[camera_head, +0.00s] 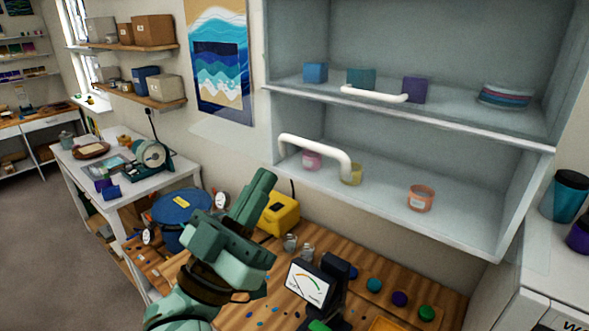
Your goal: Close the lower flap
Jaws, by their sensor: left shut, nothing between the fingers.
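The wall cabinet (400,143) has an upper and a lower compartment, and I see into both. A thick white bar handle (318,143) hangs in front of the lower compartment. A faint see-through pane (228,128) reaches out left of the cabinet at that height; it looks like part of the lower flap standing open, but its edges are hard to make out. A second white handle (375,94) is at the upper compartment. My left gripper (264,178) is shut and empty, pointing up, below and left of the lower handle and apart from it. My right gripper is out of view.
Pink, yellow and orange jars (420,198) stand on the lower shelf. Below is a wooden bench (262,310) with a blue pot (180,212), a yellow box (278,213), a meter (310,283) and coloured pots. A white counter (545,265) is at right.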

